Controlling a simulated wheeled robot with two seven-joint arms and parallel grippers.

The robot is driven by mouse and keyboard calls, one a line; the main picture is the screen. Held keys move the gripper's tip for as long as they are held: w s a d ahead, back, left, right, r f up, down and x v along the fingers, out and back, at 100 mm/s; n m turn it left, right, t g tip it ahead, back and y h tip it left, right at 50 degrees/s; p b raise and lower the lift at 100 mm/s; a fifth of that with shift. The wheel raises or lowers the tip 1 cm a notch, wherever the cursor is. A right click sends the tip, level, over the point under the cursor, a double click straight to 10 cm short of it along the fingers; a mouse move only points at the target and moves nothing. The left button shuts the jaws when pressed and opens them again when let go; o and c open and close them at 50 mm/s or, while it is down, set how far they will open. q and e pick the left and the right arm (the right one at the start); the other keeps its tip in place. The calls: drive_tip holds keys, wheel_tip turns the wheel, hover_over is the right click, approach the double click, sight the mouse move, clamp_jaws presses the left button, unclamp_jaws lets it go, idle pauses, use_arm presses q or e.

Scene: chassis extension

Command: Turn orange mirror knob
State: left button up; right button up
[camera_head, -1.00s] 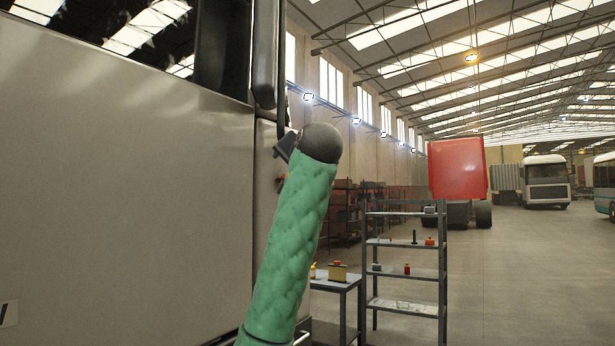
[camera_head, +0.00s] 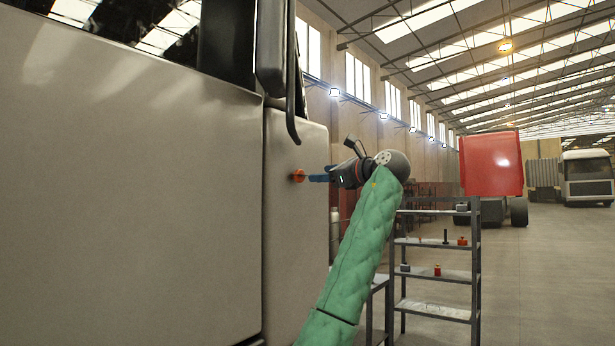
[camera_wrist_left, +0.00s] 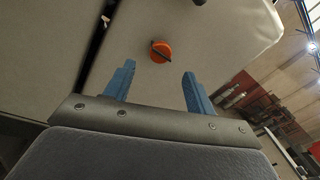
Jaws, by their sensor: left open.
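The orange mirror knob (camera_head: 298,176) sits on the grey side panel of the truck cab, below the mirror arm. In the left wrist view the round knob (camera_wrist_left: 160,51) shows a dark bar across its face, slightly tilted. My left gripper (camera_head: 308,178) points at the knob from the right in the head view. In the left wrist view its two blue fingers (camera_wrist_left: 158,75) are open and empty, and the knob lies beyond the tips, roughly midway between them. The fingers appear apart from the knob. My right gripper is out of view.
The black mirror (camera_head: 270,50) and its arm (camera_head: 291,120) hang above the knob. The truck's grey door (camera_head: 130,190) fills the left. A metal shelf (camera_head: 435,241) with small items stands at the right. Open floor (camera_head: 550,280) lies beyond it.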

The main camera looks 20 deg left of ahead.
sight(302, 176)
use_arm(q)
drive_tip(key=shift+m, duration=0.9)
drive_tip(key=p+x, duration=0.5)
drive_tip(key=x, duration=0.2)
drive_tip(key=shift+w+a, duration=0.2)
drive_tip(key=shift+w, duration=0.05)
drive_tip(key=shift+a+f, duration=0.1)
drive_tip(key=shift+a, duration=0.1)
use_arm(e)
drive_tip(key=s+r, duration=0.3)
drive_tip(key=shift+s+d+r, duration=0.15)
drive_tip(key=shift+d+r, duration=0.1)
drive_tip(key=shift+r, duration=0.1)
use_arm(q)
drive_tip(key=shift+w+d, duration=0.1)
drive_tip(key=c, duration=0.9)
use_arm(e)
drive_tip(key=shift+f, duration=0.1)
